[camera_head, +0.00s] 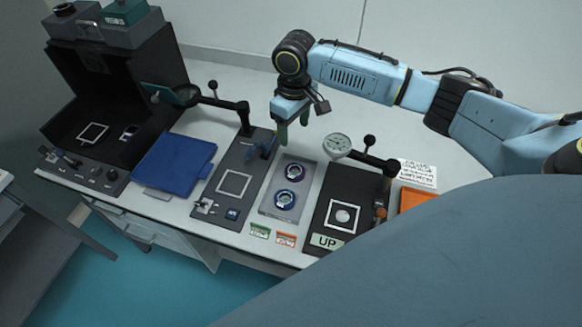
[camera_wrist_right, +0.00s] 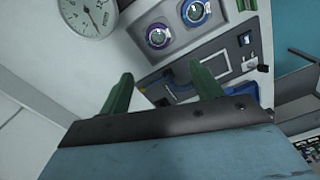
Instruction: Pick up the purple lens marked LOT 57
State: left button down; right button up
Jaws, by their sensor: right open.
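Two ringed lenses sit in a grey tray (camera_head: 270,214) on the table. The purple lens (camera_head: 296,171) is at the back of the tray and the blue lens (camera_head: 286,199) is in front of it. In the right wrist view the purple lens (camera_wrist_right: 158,37) and the blue lens (camera_wrist_right: 195,11) show beyond the fingers. No LOT marking can be read on either. My right gripper (camera_head: 292,128) is open and empty, with green fingers pointing down, above and behind the tray. Its fingers also show in the right wrist view (camera_wrist_right: 163,92). My left gripper is not seen.
Left of the tray stands a dark fixture (camera_head: 207,209) with a lever arm. Right of it is another fixture with an UP label (camera_head: 326,241) and a dial gauge (camera_head: 337,145). A blue tray (camera_head: 172,165) and a black box (camera_head: 130,90) stand further left.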

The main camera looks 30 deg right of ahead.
notch_tip(320, 180, down, 3)
jog(key=b, duration=0.3)
send_over(294, 170)
notch_tip(294, 170, down, 8)
jog(key=shift+a, duration=0.15)
jog(key=shift+f, duration=0.45)
notch_tip(294, 170, down, 5)
jog(key=shift+r+b, duration=0.1)
jog(key=shift+b, duration=0.4)
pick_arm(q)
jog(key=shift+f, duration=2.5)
pick_arm(e)
jog(key=c, duration=0.8)
